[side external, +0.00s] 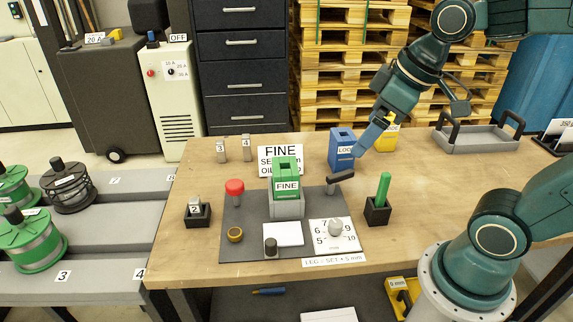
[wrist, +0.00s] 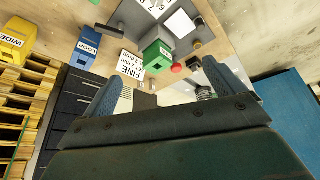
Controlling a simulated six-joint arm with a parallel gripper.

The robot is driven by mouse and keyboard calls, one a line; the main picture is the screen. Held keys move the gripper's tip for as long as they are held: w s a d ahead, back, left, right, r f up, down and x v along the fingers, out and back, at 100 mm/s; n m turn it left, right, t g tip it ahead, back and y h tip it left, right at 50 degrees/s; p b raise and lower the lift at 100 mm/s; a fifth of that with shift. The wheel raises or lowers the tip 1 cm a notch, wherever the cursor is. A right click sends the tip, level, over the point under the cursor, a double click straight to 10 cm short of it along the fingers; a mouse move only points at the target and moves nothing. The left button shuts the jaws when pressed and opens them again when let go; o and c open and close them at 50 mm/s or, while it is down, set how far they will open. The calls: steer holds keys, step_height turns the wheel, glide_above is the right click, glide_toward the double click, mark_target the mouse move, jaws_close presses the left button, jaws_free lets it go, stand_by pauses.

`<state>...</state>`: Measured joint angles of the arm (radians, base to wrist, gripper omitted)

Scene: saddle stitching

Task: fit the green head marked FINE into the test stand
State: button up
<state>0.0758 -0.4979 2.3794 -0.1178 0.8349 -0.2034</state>
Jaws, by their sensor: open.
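The green head marked FINE (side external: 286,172) stands upright in the grey block-shaped test stand (side external: 288,209) on the dark mat. Its lower part is hidden by the stand's walls; I cannot tell whether it is fully seated. The green head also shows in the wrist view (wrist: 156,57). My gripper (side external: 364,146) is up and to the right of the head, apart from it, by the blue head marked LOOP (side external: 341,148). In the wrist view my gripper (wrist: 164,70) has its two fingers wide apart with nothing between them.
A yellow head marked WIDE (wrist: 17,40) stands beside the blue one. A FINE settings card (side external: 281,152) is behind the stand. Around the stand are a red knob (side external: 235,187), a black-handled lever (side external: 340,178), a dial (side external: 335,228) and a green rod in a black block (side external: 378,212).

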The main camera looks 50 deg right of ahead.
steer(key=s+m, duration=0.2)
steer(key=s, duration=0.4)
steer(key=shift+d+m+t+h, duration=0.25)
steer(key=shift+m+t+h, duration=0.05)
steer(key=shift+f, duration=0.1)
stand_by(0.3)
